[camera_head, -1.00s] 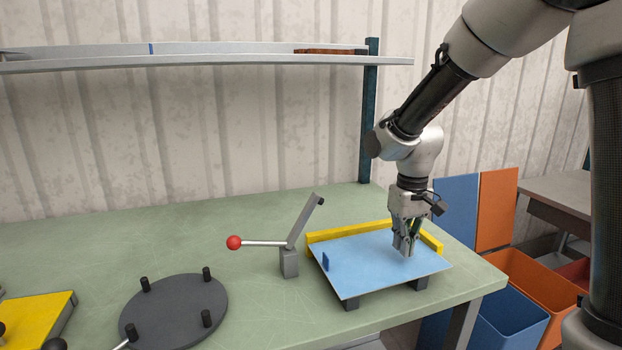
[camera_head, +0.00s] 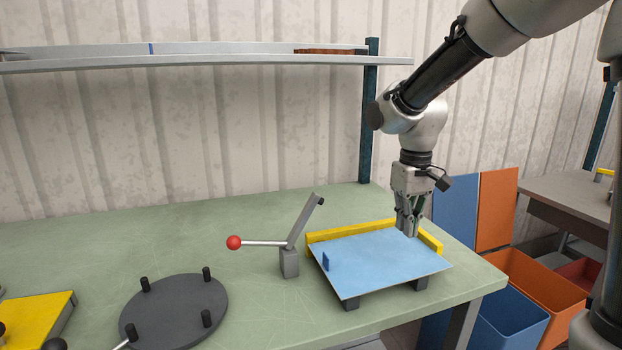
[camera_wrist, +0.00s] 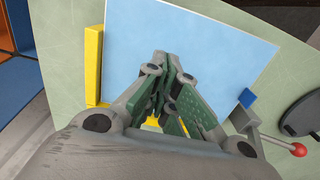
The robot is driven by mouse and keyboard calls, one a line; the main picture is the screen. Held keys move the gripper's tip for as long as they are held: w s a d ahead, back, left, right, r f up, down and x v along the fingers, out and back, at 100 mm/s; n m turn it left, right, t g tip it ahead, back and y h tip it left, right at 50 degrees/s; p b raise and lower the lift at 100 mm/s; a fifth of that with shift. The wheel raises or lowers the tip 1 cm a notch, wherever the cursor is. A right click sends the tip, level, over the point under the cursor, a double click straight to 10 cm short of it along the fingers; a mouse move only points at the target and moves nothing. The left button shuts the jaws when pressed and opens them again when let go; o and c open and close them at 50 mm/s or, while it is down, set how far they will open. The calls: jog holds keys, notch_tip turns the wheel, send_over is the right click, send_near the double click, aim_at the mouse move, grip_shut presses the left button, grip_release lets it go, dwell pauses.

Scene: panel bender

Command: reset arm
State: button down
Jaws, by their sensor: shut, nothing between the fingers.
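My gripper (camera_head: 408,232) is shut and empty, pointing down above the back right part of the blue sheet (camera_head: 380,265). In the wrist view my gripper (camera_wrist: 165,60) shows its fingertips together over the blue sheet (camera_wrist: 215,45). The sheet lies flat on dark feet on the green bench, with a yellow stop bar (camera_head: 350,231) along its back edge and another on its right. A small blue tab (camera_head: 325,262) stands at its left edge.
A lever with a red ball (camera_head: 234,243) stands left of the sheet. Further left are a dark round plate with pegs (camera_head: 175,308) and a yellow plate (camera_head: 35,318). A shelf (camera_head: 200,62) runs above the bench. Orange (camera_head: 535,285) and blue bins (camera_head: 510,325) stand at the right.

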jog(key=shift+g, duration=0.3)
jog(key=s, duration=0.1)
jog(key=s+d, duration=0.2)
jog(key=s, duration=0.1)
jog(key=shift+f, duration=0.25)
jog(key=s+d+r+m+t, duration=0.2)
jog(key=s+d+r, duration=0.2)
jog(key=s+d, duration=0.2)
jog(key=s+d+r+m+t, duration=0.1)
jog(key=s+d+r+t, duration=0.2)
jog(key=s+d, duration=0.4)
jog(key=shift+s+r+m, duration=0.4)
jog(key=shift+s+r, duration=0.3)
jog(key=shift+s, duration=0.8)
